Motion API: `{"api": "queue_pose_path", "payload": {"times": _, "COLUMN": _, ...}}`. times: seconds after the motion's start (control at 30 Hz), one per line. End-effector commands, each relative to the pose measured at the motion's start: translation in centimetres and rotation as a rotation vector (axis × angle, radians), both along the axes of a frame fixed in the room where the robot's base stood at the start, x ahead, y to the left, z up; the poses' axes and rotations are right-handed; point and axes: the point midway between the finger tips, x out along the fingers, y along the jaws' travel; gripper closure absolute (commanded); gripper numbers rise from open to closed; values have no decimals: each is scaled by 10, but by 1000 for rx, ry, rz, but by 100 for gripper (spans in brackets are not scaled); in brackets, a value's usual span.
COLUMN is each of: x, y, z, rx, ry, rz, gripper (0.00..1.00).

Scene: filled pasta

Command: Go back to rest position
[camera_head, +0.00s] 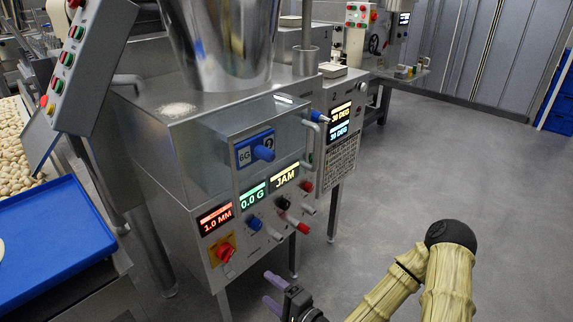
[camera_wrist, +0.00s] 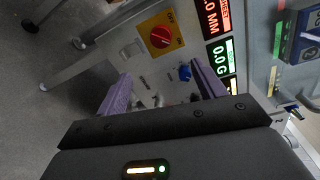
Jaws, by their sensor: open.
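My gripper (camera_head: 272,292) shows at the bottom of the head view, in front of and below the steel machine's control panel (camera_head: 235,247). Its two purple fingers are apart, with nothing between them. In the wrist view my gripper (camera_wrist: 165,92) is open and faces the panel, with a gap between the fingertips and the panel. A blue knob (camera_wrist: 185,72) shows between the fingers. My arm is bent at the lower right of the head view.
The panel's displays read 1.0 MM, 0.0 G and JAM (camera_head: 285,178). Several levers and a blue selector knob (camera_head: 263,152) stick out from it. A blue tray (camera_head: 50,245) lies at left beside pasta pieces (camera_head: 22,150). The grey floor (camera_head: 450,150) at right is clear.

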Motion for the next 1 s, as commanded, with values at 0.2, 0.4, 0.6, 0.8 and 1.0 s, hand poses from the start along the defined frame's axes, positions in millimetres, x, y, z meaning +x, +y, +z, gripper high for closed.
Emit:
{"api": "queue_pose_path", "payload": {"times": 0.2, "x": -4, "y": -1, "z": -13, "rx": -167, "ry": -21, "rz": 73, "gripper": 31}}
{"api": "queue_pose_path", "payload": {"times": 0.4, "x": -11, "y": -20, "z": -40, "rx": -531, "ry": -51, "rz": 217, "gripper": 31}}
{"api": "queue_pose_path", "payload": {"times": 0.6, "x": -12, "y": -60, "z": -51, "rx": -882, "ry": -57, "rz": 336, "gripper": 31}}
{"api": "queue_pose_path", "payload": {"times": 0.8, "x": -12, "y": -108, "z": -38, "rx": -1174, "ry": -31, "rz": 417, "gripper": 31}}
{"api": "queue_pose_path", "payload": {"times": 1.0, "x": -19, "y": -152, "z": -5, "rx": -1397, "ry": 26, "rz": 467, "gripper": 31}}
